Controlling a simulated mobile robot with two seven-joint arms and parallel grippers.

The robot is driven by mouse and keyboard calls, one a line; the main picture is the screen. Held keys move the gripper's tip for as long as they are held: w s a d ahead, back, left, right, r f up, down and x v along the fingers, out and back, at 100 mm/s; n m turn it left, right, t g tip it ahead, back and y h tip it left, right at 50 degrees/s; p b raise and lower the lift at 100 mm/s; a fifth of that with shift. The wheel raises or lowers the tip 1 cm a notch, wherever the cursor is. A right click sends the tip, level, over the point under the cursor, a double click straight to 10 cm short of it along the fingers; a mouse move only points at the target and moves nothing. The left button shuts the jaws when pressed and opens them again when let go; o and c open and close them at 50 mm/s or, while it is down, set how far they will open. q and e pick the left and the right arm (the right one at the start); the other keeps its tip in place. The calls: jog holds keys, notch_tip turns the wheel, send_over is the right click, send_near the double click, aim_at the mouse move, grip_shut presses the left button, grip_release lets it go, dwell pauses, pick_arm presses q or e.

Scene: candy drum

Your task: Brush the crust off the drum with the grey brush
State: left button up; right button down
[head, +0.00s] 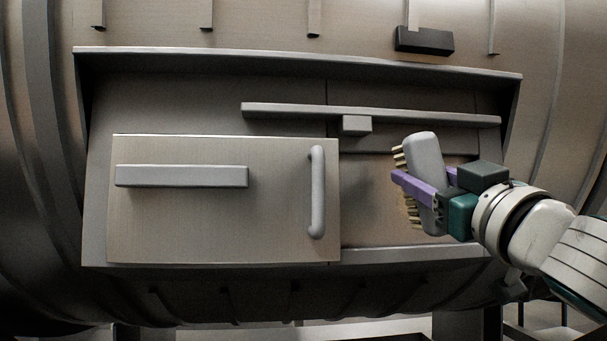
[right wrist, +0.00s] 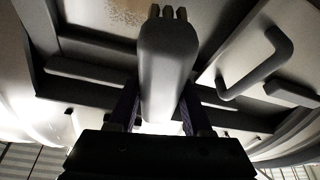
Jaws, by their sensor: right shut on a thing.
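The drum (head: 210,290) is a large grey metal cylinder that fills the head view. My right gripper (head: 424,182) is shut on the grey brush (head: 425,155), with its purple fingers on either side of the handle. The brush's pale bristles point left, toward the recessed opening in the drum. The brush also stands upright in the middle of the right wrist view (right wrist: 165,75), bristles at the top. There, a speckled brown patch of crust (right wrist: 125,14) shows on a pale surface beyond the brush. I cannot tell whether the bristles touch it. My left gripper is out of view.
A flat door panel (head: 225,225) with a vertical handle (head: 317,192) and a horizontal bar (head: 181,176) covers the left of the opening. A long rail (head: 370,115) crosses above. The right part of the opening shows a bare back surface (head: 370,215). A dark block (head: 423,41) sits above.

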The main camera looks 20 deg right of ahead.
aim_at(386, 175)
jog(key=shift+w+d+f, duration=0.1)
jog(key=shift+w, duration=0.2)
jog(key=shift+w+d+b, duration=0.15)
jog(key=shift+w, duration=0.35)
jog(key=shift+w+d+b, duration=0.15)
jog(key=shift+w, duration=0.35)
jog(key=w, duration=0.3)
jog(key=shift+d+b, duration=0.35)
jog(key=shift+w+d+b, duration=0.2)
jog(key=shift+w+b, duration=0.2)
jog(key=shift+w, duration=0.65)
